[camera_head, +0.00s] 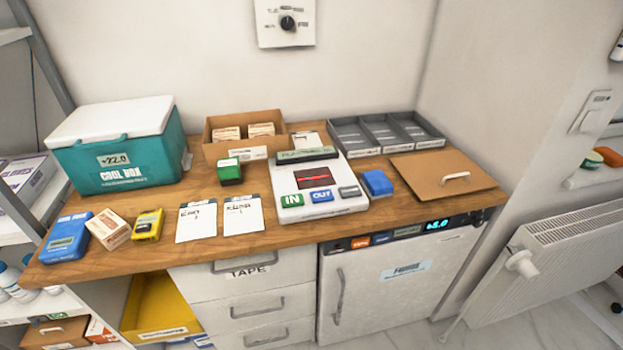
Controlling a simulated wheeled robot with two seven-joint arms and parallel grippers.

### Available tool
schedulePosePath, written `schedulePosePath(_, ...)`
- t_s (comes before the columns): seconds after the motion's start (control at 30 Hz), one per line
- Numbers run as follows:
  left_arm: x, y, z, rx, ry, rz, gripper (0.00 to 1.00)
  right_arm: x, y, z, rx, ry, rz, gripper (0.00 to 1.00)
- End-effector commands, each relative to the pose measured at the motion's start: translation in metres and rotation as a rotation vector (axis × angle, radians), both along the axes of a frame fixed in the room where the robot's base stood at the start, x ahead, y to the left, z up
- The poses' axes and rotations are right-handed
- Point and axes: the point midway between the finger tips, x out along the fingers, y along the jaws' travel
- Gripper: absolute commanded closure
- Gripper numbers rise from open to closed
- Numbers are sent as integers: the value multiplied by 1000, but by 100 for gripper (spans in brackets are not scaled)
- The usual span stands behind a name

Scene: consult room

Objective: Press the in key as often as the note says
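A white counter device (330,205) stands on the wooden worktop, right of the middle. Its green IN key (292,201) is at its lower left, a blue OUT key (322,196) is beside it, and a grey key (349,191) is at the right. A dark display with red marks (314,177) sits above the keys. Two white notes lie left of the device: one left note (196,222) and one right note (243,214). Both carry dark handwriting too small to read surely. Neither of my grippers shows in this view.
A teal cool box (125,150) stands at the back left. A blue pack (66,238), a carton (109,230) and a yellow meter (148,225) lie before it. A green box (230,172), blue block (377,183), grey tray (420,127) and brown lid (438,188) surround the device.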

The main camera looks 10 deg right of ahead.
Motion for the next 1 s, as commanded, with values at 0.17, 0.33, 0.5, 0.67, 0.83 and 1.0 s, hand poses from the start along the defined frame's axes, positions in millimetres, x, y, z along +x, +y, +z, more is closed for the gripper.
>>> schedulePosePath(0.17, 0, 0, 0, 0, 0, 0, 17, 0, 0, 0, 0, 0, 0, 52)
schedulePosePath(0.33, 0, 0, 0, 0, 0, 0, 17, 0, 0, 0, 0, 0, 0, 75)
schedulePosePath(0.5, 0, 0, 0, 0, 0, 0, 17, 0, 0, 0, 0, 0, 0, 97)
schedulePosePath(0.67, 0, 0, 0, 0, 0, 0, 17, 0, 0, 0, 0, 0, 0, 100)
schedulePosePath(0.83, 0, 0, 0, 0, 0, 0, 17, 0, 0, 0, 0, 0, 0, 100)
schedulePosePath(1.0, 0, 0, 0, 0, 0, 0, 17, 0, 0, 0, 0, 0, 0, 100)
